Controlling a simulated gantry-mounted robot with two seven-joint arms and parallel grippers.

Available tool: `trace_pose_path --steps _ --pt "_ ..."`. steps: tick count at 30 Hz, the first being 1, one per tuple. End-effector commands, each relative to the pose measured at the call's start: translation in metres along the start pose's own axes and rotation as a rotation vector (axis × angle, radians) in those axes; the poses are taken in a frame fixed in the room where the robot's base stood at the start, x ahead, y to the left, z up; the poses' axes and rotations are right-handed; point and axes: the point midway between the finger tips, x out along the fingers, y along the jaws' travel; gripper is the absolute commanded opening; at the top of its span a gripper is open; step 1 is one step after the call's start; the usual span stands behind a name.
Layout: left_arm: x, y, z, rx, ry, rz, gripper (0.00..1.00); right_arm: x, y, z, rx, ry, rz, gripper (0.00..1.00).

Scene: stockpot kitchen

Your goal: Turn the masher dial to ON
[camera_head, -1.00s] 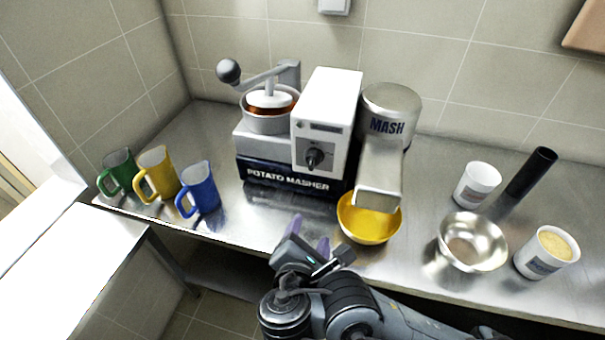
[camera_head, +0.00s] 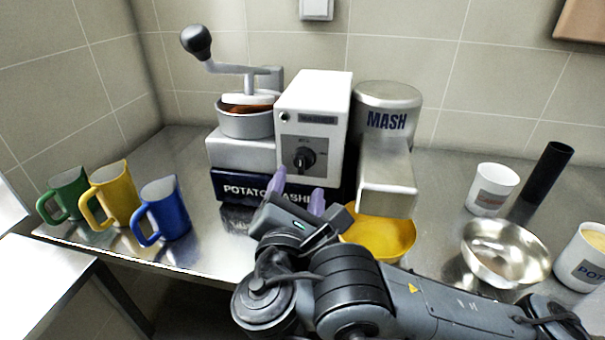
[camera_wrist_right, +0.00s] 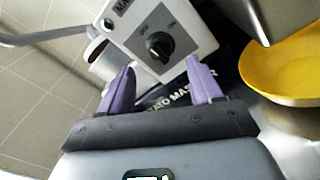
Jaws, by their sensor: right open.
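The potato masher (camera_head: 312,102) stands on the steel counter, with a white control box on its front. Its black dial (camera_head: 303,160) sits on a dark plate on that box; the dial also shows in the right wrist view (camera_wrist_right: 159,46). My left gripper is not in view.
A yellow bowl (camera_head: 385,238) sits under the MASH spout (camera_head: 387,190), right of my gripper. Blue (camera_head: 166,212), yellow (camera_head: 113,195) and green (camera_head: 68,192) mugs stand left. A steel bowl (camera_head: 508,262) and white cups are right. The counter between mugs and masher is clear.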

Motion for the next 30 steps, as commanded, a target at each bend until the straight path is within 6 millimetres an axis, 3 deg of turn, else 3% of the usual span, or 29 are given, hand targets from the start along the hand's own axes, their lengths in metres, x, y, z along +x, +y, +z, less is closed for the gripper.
trace_pose_path --steps 6,12,26,30 --pt "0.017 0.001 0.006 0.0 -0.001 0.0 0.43 0.036 -0.003 -0.001 0.0 -0.004 -0.002 0.64" --pt "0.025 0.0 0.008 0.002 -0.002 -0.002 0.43 0.059 -0.002 -0.001 0.0 -0.001 -0.002 0.64" --pt "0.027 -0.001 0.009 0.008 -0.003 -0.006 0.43 0.068 -0.001 0.0 0.001 0.001 -0.001 0.64" --pt "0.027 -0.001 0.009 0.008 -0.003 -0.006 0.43 0.068 -0.001 0.0 0.001 0.001 -0.001 0.44"
